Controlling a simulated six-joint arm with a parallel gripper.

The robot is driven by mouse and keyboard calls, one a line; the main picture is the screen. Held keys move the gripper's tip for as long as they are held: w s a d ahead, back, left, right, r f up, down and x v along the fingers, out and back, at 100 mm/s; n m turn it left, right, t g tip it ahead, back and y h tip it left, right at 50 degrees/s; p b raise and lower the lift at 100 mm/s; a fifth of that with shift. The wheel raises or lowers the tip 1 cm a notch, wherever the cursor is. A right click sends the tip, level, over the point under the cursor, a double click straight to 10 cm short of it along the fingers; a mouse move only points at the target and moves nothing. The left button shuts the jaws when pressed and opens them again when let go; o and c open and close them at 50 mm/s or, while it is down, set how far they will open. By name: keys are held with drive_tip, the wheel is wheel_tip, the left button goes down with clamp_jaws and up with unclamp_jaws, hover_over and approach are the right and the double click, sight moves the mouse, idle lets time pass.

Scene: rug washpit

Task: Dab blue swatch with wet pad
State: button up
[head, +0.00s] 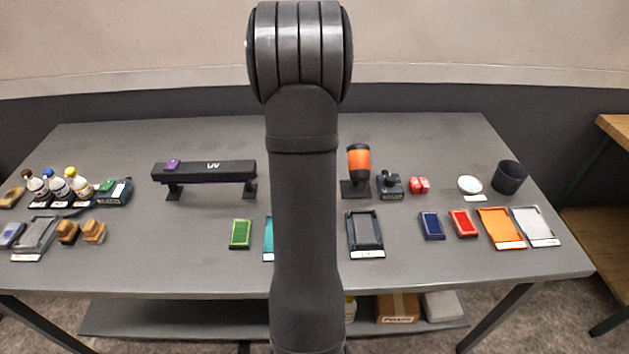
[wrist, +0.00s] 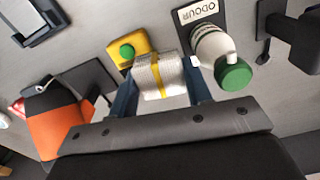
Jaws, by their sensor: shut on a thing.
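My gripper (wrist: 160,85) shows in the wrist view with a blue finger on each side of a whitish, ribbed pad (wrist: 155,72) with a yellow band. It is shut on this pad. Whether the pad is wet I cannot tell. In the head view my own arm hides the gripper and the pad. A blue swatch (head: 432,225) in a dark frame lies flat on the table, right of the arm, beside a red swatch (head: 463,223). The blue swatch does not show in the wrist view, and the gripper is apart from it.
Near the gripper are a white bottle (wrist: 211,50) with a green cap, a yellow block (wrist: 133,42) with a green button, and an orange-black device (wrist: 58,125). A dark tray (head: 366,250), orange tray (head: 500,228), and grey tray (head: 536,226) lie around the blue swatch. A UV bar (head: 205,172) stands left.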

drive_tip(key=w+d+r+m, duration=0.1)
drive_tip(key=w+d+r, duration=0.1)
drive_tip(key=d, duration=0.3)
drive_tip(key=w+d+r, duration=0.2)
drive_tip(key=d+r, duration=0.3)
drive_tip(key=w+d+r+m, duration=0.1)
drive_tip(key=w+d+r, duration=0.1)
drive_tip(key=d+r, duration=0.2)
drive_tip(key=shift+d+r+m, duration=0.1)
drive_tip(key=shift+d+m, duration=0.2)
drive_tip(key=shift+d, duration=0.45)
drive_tip(key=s+d+f+m, duration=0.2)
drive_tip(key=s+d+f, duration=0.2)
drive_tip(key=s+d, duration=0.55)
drive_tip(key=m, duration=0.3)
approach(433, 223)
drive_tip(key=shift+f, duration=2.85)
drive_tip(key=shift+a+f, duration=0.1)
drive_tip(key=shift+f, duration=0.5)
drive_tip(key=shift+r, duration=0.1)
